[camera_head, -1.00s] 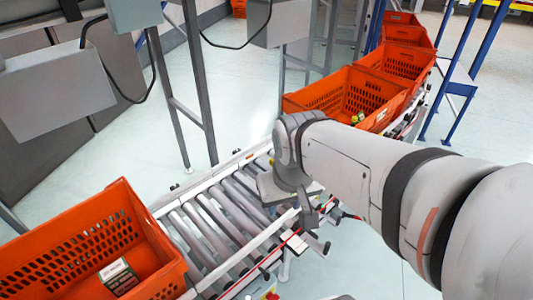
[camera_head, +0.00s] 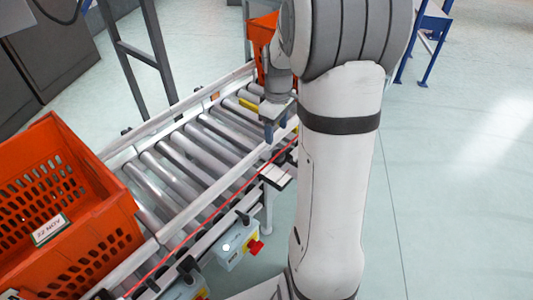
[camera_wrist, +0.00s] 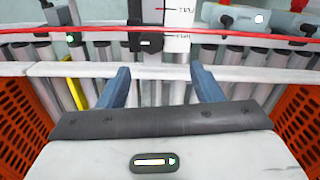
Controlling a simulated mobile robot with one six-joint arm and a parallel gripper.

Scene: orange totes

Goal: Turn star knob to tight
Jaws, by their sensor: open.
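My gripper (camera_head: 276,128) hangs over the far part of the roller conveyor, near its right rail. In the wrist view its two blue fingers (camera_wrist: 165,88) are apart with nothing between them. Beyond the fingertips, a black fitting (camera_wrist: 145,38) sits on the rail beside a white plate (camera_wrist: 178,42) with red marks and small lettering, too small to read. The plate also shows on the right rail in the head view (camera_head: 277,176). I cannot tell whether the black fitting is the star knob; no clear star shape shows. The fingers are apart from it.
An orange tote (camera_head: 72,222) stands on the near end of the roller conveyor (camera_head: 190,150). Another tote (camera_head: 262,30) is at the far end, partly behind my arm. A grey control box with a red knob (camera_head: 256,246) hangs below the right rail.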

